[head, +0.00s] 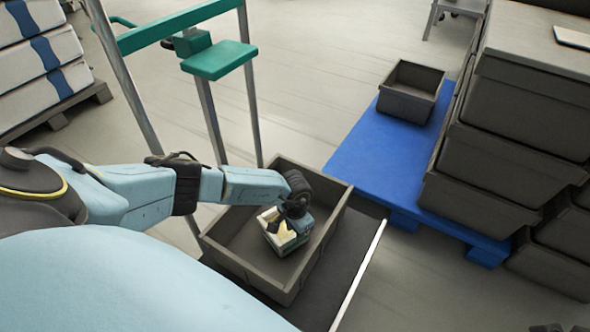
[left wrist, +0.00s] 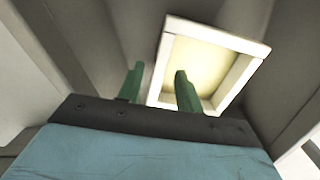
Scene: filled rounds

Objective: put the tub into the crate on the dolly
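The tub (left wrist: 228,42) is small and square, with a white rim and a pale yellow inside. In the head view the tub (head: 287,244) shows inside the grey crate (head: 232,262), partly hidden by my left gripper (head: 283,228). The crate stands on the dark dolly (head: 352,262). In the left wrist view the green fingers of my left gripper (left wrist: 159,88) are apart, one to the left of the tub's left wall and one over its inside. I cannot tell whether they touch it. My right gripper is not in view.
The dolly has metal posts and a green handle (head: 220,60). A blue pallet (head: 372,150) behind it holds a small grey bin (head: 411,92). Stacked grey crates (head: 500,160) stand at the right. White boxes (head: 40,50) are at the upper left. The floor between is clear.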

